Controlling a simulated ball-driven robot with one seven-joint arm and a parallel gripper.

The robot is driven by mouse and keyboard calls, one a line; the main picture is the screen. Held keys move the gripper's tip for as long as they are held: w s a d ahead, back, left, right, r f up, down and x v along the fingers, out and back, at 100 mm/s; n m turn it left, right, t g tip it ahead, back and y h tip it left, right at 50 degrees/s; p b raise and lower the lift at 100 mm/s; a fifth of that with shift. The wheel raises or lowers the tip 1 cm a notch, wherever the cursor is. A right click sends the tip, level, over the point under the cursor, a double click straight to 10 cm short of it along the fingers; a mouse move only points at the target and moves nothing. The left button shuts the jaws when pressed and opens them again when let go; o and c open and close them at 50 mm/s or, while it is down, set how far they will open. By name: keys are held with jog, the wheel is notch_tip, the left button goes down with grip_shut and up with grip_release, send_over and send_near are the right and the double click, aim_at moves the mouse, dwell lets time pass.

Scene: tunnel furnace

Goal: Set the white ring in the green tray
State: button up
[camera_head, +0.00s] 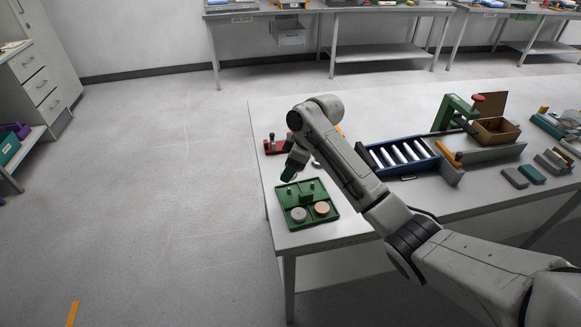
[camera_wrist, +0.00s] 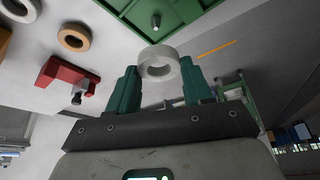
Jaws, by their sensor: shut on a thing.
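My gripper (camera_wrist: 159,70) has teal fingers and is shut on the white ring (camera_wrist: 146,57), one finger on each side. The ring's round hole shows in the wrist view. In the head view my gripper (camera_head: 290,172) is above the back left part of the green tray (camera_head: 318,221), and the ring cannot be made out there. The tray lies near the table's left corner. It has short upright pegs at the back and a grey disc and a tan disc in front. In the wrist view, part of the tray (camera_wrist: 180,18) and one peg show beyond the ring.
A red fixture (camera_head: 272,146) stands behind the tray. The wrist view shows it (camera_wrist: 66,75) near a tan ring (camera_wrist: 74,37) and another ring (camera_wrist: 20,8). A blue roller rack (camera_head: 400,155) and a green press (camera_head: 452,112) stand to the right. Bare table surrounds the tray.

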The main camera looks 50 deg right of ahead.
jog(key=shift+f+b, duration=1.7)
jog(key=shift+f, duration=0.2)
jog(key=shift+f+b, duration=0.55)
jog(key=shift+f, duration=0.6)
jog(key=shift+f, duration=0.35)
jog(key=o, duration=1.4)
jog(key=shift+o, duration=0.2)
jog(key=shift+r+p, duration=3.5)
jog(key=shift+r, duration=0.15)
